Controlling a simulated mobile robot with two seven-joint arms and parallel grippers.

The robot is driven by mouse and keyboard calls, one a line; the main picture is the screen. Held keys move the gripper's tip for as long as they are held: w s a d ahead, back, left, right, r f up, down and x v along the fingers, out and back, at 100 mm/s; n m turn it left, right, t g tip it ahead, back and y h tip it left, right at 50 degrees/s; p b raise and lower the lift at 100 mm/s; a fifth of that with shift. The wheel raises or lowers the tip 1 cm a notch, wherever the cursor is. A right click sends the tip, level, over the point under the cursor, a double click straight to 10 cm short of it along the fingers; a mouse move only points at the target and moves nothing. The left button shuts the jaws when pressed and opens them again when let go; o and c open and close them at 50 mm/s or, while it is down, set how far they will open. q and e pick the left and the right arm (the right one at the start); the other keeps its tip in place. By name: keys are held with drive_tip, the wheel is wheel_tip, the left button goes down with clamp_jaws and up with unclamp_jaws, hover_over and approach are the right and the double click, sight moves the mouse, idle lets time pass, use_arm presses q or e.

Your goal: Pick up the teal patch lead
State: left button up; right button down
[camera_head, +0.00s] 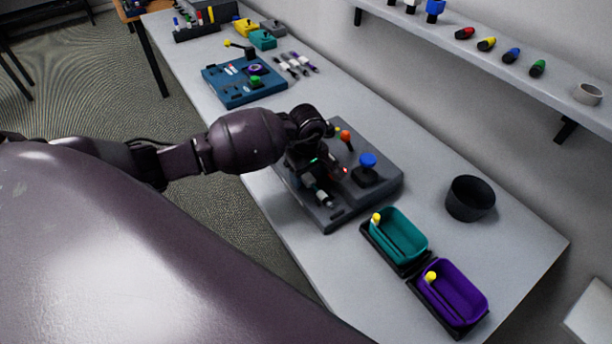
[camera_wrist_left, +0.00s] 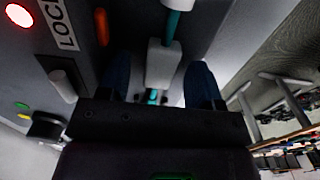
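The teal patch lead (camera_wrist_left: 173,24) shows in the left wrist view as a short teal length running into a pale grey plug (camera_wrist_left: 163,62). In the head view a pale plug end (camera_head: 323,198) shows at the dark grey panel (camera_head: 335,216), just below my left gripper (camera_head: 316,188); the teal part is hard to make out there. In the left wrist view my left gripper (camera_wrist_left: 158,84) is open, with one dark blue finger on each side of the plug and a gap to each. My right gripper is not in view.
The panel carries a blue knob (camera_head: 367,160), an orange knob (camera_head: 346,136) and a lit red light (camera_wrist_left: 19,16). A teal tray (camera_head: 412,238), a purple tray (camera_head: 463,293) and a black cup (camera_head: 470,198) stand to the right. A blue board (camera_head: 240,95) lies further back.

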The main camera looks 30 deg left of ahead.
use_arm(q)
drive_tip(key=c, duration=1)
